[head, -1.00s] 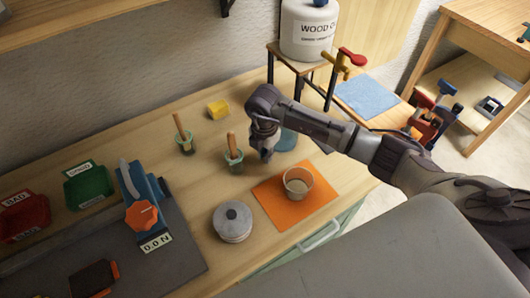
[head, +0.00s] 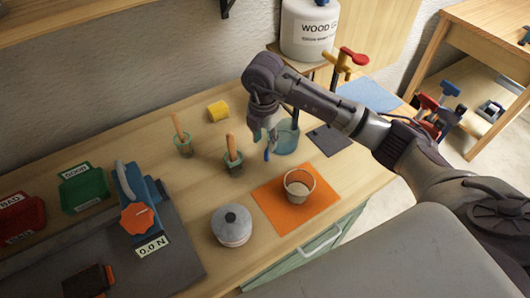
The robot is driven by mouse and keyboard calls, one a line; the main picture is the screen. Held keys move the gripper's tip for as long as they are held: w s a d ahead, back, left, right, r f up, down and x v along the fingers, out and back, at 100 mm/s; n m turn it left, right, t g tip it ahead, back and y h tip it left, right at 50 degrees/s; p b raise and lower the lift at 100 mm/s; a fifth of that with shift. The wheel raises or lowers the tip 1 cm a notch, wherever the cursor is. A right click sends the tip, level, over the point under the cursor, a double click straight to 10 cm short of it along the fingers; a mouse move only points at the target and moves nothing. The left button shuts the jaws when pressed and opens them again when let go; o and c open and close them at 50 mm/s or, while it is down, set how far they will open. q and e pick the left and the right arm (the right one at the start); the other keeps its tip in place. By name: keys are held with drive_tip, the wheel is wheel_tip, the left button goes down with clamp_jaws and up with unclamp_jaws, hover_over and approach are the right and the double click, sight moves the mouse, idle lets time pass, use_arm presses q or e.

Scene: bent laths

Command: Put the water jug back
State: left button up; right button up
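The water jug (head: 287,139) is a translucent blue-green vessel standing on the wooden bench, left of a dark grey mat (head: 330,140). My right gripper (head: 265,142) points down at the jug's left side. Its fingers look apart, with a narrow blue piece, perhaps the jug's handle, showing just below and between them. Whether they touch it is hard to tell. My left gripper is out of view.
A grey round tin (head: 232,226) is in front. A large white container (head: 309,30) stands behind.

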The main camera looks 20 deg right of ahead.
wheel_tip(320, 180, up, 4)
drive_tip(key=shift+s+b, duration=0.1)
drive_tip(key=shift+b, duration=0.25)
idle(1.3)
